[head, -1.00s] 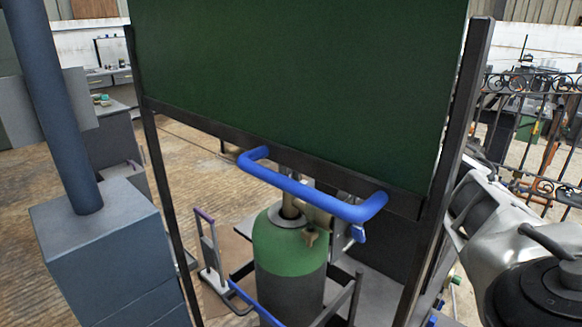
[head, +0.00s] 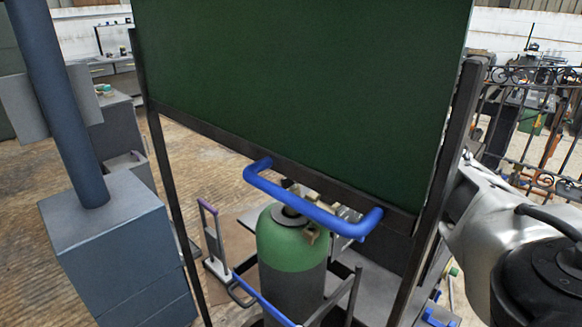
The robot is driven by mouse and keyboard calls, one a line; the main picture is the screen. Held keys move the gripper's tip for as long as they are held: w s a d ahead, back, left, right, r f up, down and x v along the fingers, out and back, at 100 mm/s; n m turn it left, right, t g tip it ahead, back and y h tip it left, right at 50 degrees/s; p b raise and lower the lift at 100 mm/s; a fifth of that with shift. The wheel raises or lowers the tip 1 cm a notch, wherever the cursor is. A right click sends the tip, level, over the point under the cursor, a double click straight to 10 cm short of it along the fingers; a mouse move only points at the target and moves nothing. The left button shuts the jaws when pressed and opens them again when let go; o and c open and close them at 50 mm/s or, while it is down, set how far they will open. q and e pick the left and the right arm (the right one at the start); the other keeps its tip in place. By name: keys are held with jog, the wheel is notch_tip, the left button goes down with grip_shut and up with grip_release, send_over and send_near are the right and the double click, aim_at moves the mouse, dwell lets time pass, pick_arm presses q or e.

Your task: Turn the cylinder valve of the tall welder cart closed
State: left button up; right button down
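A gas cylinder with a green top (head: 286,245) and a dark grey body stands upright on a cart with a blue handle (head: 300,204). The blue handle passes in front of the cylinder's neck. A brassy valve fitting (head: 312,232) shows in part beside the neck, below the handle; the rest of the valve is hidden by the handle and the green panel. My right arm (head: 510,235) comes in at the right edge, and its gripper is not in sight. My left gripper is not in the frame.
A large green panel (head: 300,85) in a dark frame (head: 165,200) stands between me and the cart. A blue-grey box with a post (head: 110,240) is at the left. A small hand truck (head: 214,245) stands left of the cylinder. An iron fence (head: 530,120) is at the right.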

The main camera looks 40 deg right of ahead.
dwell(0.5)
jog(key=c, duration=1.5)
grip_release()
jog(key=shift+o, duration=0.2)
jog(key=v, duration=0.7)
jog(key=shift+r, duration=0.25)
jog(key=shift+a, duration=0.1)
jog(key=shift+x, duration=3.85)
jog(key=shift+r, duration=0.1)
